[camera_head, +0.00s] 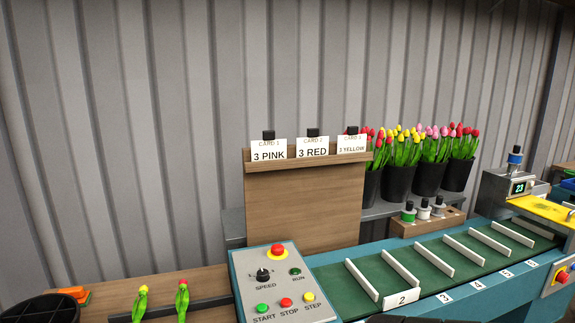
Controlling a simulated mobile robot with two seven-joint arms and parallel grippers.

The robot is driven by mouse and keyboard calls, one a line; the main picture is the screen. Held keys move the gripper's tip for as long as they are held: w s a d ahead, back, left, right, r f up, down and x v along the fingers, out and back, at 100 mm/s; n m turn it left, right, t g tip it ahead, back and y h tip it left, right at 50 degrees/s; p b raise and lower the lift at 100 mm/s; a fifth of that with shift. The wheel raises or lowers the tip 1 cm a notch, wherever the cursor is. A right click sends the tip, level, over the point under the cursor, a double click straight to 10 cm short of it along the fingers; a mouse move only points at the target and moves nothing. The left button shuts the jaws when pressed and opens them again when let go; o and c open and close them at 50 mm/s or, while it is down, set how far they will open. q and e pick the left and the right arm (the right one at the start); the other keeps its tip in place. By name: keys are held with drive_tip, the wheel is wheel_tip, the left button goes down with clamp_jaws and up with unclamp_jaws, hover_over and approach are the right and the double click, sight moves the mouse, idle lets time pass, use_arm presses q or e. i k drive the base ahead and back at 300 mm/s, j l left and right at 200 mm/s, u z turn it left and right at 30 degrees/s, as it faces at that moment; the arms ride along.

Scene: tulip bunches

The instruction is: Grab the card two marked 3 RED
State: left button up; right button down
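Card two (312,148), a white card printed "3 RED" with a dark clip on top, stands upright in the middle of a wooden card rack (303,205). The "3 PINK" card (268,150) stands to its left and the "3 YELLOW" card (351,146) to its right. All three cards sit behind the rack's front ledge. Neither of my grippers can be made out in this view, and nothing covers card two.
A control panel (284,283) with buttons stands before the rack. A green conveyor (455,256) with white dividers runs right. Black buckets of tulips (430,178) stand behind it. Two tulips (182,300) lie at lower left. Space above the cards is clear.

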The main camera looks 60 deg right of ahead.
sight(314, 146)
drive_tip(key=z, duration=2.2)
drive_tip(key=i+l, duration=0.25)
drive_tip(key=l, duration=0.2)
drive_tip(key=i+l, duration=0.25)
drive_tip(key=l, duration=0.15)
